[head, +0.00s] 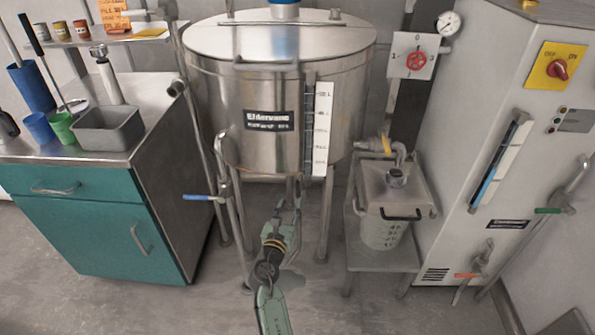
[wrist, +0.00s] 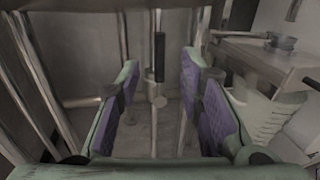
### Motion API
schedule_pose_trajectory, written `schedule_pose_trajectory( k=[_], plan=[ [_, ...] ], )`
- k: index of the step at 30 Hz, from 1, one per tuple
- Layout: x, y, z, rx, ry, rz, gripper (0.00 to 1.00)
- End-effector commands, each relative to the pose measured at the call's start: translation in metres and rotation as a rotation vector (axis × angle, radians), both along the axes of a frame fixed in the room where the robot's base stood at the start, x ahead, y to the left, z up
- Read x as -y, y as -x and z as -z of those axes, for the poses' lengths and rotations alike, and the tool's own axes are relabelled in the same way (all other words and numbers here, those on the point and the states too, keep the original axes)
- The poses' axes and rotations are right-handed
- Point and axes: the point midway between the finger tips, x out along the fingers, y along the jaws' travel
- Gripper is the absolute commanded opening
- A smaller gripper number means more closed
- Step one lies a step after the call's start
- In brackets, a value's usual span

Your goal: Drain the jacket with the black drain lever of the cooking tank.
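The steel cooking tank (head: 225,110) stands on legs in the middle of the head view, with a level scale on its front. My gripper (head: 287,208) is low in front of the tank, near its legs. In the wrist view my gripper (wrist: 160,68) is open, with purple pads and nothing between them. A black lever (wrist: 159,55) stands upright beyond the fingers, between them in the picture, above a small metal fitting (wrist: 159,101). It looks like the drain lever and appears untouched. I cannot make it out in the head view.
A blue-handled valve (head: 198,197) sticks out left of the tank legs. A teal cabinet (head: 95,220) stands left. A low steel stand (head: 385,258) with a lidded container (head: 385,225) is close on the right, beside a white machine (head: 480,130). Some floor in front is clear.

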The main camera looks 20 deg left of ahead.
Motion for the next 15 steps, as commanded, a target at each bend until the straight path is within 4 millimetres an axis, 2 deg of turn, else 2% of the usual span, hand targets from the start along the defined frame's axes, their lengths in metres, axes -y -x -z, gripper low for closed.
schedule_pose_trajectory(
  k=[5,15],
  plan=[
    [-0.002,-0.022,-0.001,0.002,0.003,0.002,0.34],
    [-0.007,-0.084,0.000,0.002,-0.002,0.001,0.34]
  ],
)
